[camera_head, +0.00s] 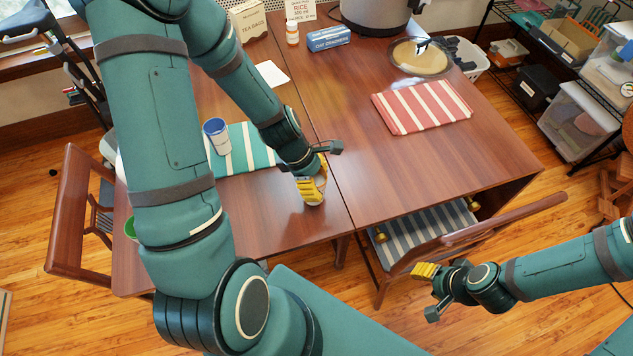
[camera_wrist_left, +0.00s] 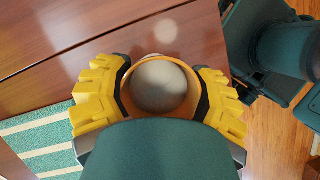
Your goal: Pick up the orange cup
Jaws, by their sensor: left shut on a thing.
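The orange cup (camera_wrist_left: 193,86) sits between the two yellow fingers of my left gripper (camera_wrist_left: 160,98), seen from above in the left wrist view. The fingers press on opposite sides of it. A pale grey-white round surface shows inside its rim; I cannot tell if that is its inside or something in it. In the head view my left gripper (camera_head: 312,190) is over the front edge area of the wooden table, largely hiding the cup. Whether the cup touches the table is unclear. My right gripper (camera_head: 428,274) is at the lower right, away from the table; its fingers are too small to judge.
A blue and white cup (camera_head: 216,136) stands by a green striped mat (camera_head: 240,160). A red striped mat (camera_head: 422,106) lies on the table's right part (camera_head: 500,150). Boxes and a plate (camera_head: 420,57) are at the back. A chair (camera_head: 490,228) stands at the front.

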